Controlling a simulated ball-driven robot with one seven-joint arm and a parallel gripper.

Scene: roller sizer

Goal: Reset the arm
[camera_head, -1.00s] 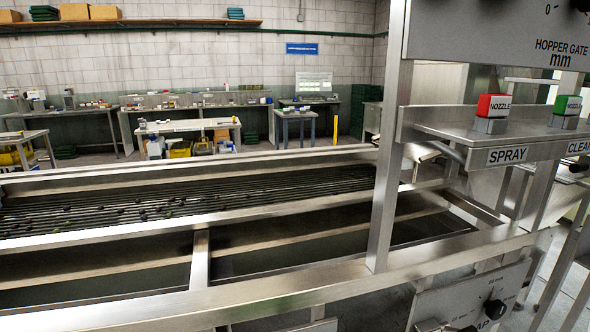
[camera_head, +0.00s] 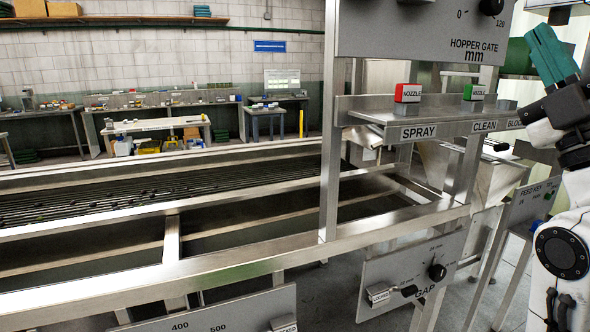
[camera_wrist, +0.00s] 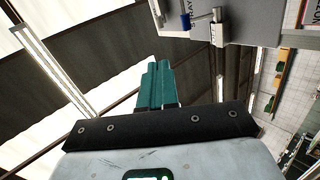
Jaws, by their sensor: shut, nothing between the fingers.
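My gripper (camera_head: 551,54) is at the upper right of the head view, at the end of my white and black arm, with its teal fingers pointing up. It is shut, with nothing between the fingers. The shut teal fingers also show in the middle of the wrist view (camera_wrist: 155,84), in front of a dark ceiling. The gripper stands clear of the spray shelf (camera_head: 440,112) in the head view and seems to touch nothing.
A red-topped nozzle block (camera_head: 407,97) and a green-topped nozzle block (camera_head: 473,97) stand on the shelf. The hopper gate panel (camera_head: 420,28) hangs above. The roller bed (camera_head: 150,197) with dark small pieces runs left. A gap panel (camera_head: 408,272) with a knob is below.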

